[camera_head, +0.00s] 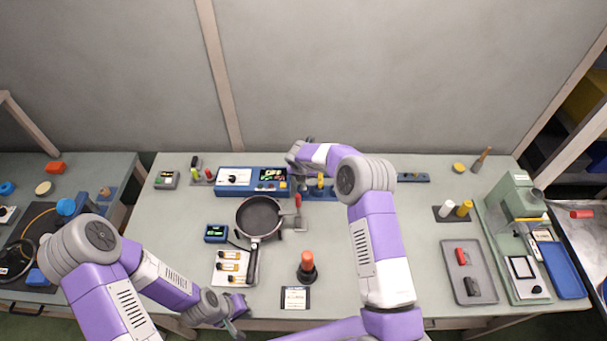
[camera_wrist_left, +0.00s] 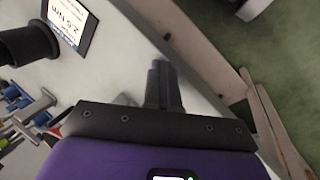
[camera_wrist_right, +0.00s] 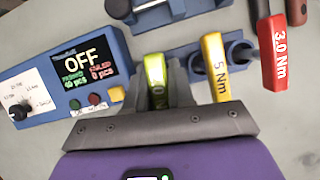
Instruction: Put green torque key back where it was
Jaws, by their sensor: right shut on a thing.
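My right gripper (camera_wrist_right: 157,95) is shut on the green torque key (camera_wrist_right: 155,72), which stands upright between its fingers beside the blue rack (camera_wrist_right: 185,38). Whether the key's lower end touches the rack is hidden. A yellow 5 Nm key (camera_wrist_right: 215,65) stands just right of it, and a red 3.0 Nm key (camera_wrist_right: 272,50) is farther right. In the head view the right arm covers part of the rack (camera_head: 318,196); the green key cannot be made out there. My left gripper (camera_head: 236,318) is low at the table's front edge, with its fingers (camera_wrist_left: 163,85) together and empty.
A blue control box (camera_wrist_right: 70,75) with an OFF screen stands left of the right gripper. A frying pan (camera_head: 259,218) sits in front of it. A black stand with an orange top (camera_head: 307,265) and a label card (camera_head: 295,298) are near the front edge. A grey tray (camera_head: 480,287) lies at right.

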